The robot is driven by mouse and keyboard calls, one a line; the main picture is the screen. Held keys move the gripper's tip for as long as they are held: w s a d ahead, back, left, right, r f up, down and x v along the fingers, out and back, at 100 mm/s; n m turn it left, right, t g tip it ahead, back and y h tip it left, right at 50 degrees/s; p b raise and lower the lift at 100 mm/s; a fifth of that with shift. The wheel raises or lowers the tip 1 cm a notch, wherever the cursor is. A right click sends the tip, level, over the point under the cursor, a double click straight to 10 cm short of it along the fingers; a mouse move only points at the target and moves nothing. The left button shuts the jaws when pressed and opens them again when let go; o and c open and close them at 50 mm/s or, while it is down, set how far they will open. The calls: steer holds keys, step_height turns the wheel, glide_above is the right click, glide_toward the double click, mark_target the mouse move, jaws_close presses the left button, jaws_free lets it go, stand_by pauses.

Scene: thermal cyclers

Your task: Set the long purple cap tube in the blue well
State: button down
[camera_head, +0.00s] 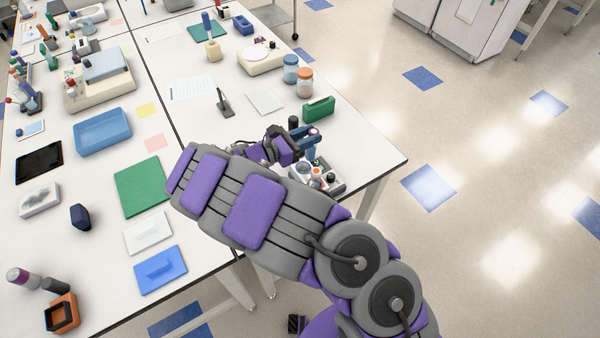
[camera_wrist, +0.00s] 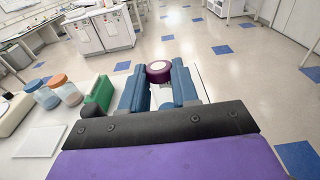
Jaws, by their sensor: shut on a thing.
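My gripper (camera_wrist: 158,84) is shut on the purple cap tube (camera_wrist: 158,70). In the wrist view its round purple cap with a pale top shows between the two blue fingers, and its lower part is hidden. In the head view my gripper (camera_head: 308,138) is over the right end of the table, and the cap (camera_head: 313,132) shows small at the fingers. A grey and white device (camera_head: 325,182) with several round coloured parts sits just below my gripper, partly hidden by my arm. I cannot make out the blue well for certain in either view.
A green block (camera_head: 318,110) and two jars (camera_head: 291,68) stand behind my gripper. The table's right edge (camera_head: 405,162) is close, with floor beyond. A blue tray (camera_head: 102,132), a green mat (camera_head: 141,186) and other items lie to the left.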

steer(key=a+f, duration=0.1)
steer(key=a+f+n+t, duration=0.1)
steer(key=f, duration=0.1)
steer(key=a+f+t, duration=0.1)
steer(key=f, duration=0.1)
steer(key=shift+s+f, duration=0.2)
steer(key=shift+s, duration=0.05)
steer(key=shift+d+f+b, duration=0.2)
steer(key=shift+f+b, duration=0.05)
steer(key=shift+f, duration=0.8)
steer(key=shift+d+f+b, duration=0.2)
steer(key=shift+f, duration=0.85)
steer(key=c, duration=0.9)
jaws_free()
steer(key=shift+a, duration=0.3)
steer(key=shift+o, duration=0.2)
steer(key=v, duration=1.1)
steer(key=shift+s+a+r+p, duration=0.2)
steer(key=shift+s+p, duration=0.15)
steer(key=shift+p, duration=0.1)
